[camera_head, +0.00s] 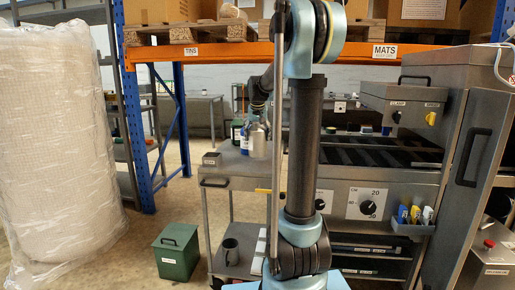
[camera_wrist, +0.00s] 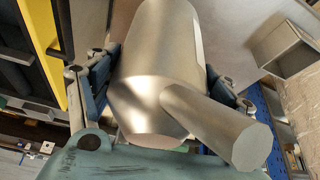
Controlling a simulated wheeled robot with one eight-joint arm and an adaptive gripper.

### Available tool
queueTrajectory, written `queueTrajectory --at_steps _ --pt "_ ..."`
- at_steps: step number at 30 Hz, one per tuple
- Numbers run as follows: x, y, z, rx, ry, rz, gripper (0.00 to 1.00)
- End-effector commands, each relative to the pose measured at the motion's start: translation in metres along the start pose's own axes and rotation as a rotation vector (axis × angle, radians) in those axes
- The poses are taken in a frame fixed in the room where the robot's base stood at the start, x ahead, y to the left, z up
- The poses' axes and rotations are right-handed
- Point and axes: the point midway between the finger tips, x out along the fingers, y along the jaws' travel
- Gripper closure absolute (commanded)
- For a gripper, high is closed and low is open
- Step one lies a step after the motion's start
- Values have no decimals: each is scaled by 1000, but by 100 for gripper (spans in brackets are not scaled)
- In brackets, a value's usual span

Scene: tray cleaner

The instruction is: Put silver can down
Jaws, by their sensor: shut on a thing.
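The silver can (camera_wrist: 155,60) fills the middle of the wrist view, a metal cylinder with a thick spout-like tube sticking out to the lower right. My gripper (camera_wrist: 165,85) is shut on it, with one finger on each side of its body. In the head view the silver can (camera_head: 258,140) shows left of my arm, over the left end of the steel worktop (camera_head: 225,172). I cannot tell whether its base touches the worktop.
A bottle with a blue label (camera_head: 244,142) and a dark container (camera_head: 237,131) stand close by the can. The machine with black rollers (camera_head: 370,153) lies right. A green bin (camera_head: 176,252) stands on the floor.

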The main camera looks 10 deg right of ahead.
Motion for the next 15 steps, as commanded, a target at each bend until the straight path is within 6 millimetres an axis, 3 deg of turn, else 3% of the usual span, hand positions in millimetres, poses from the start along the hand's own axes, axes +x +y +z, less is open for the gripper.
queueTrajectory --at_steps 7,15 --pt "11 -2 4 -2 1 -1 86" --pt "39 -2 16 -2 1 -1 86"
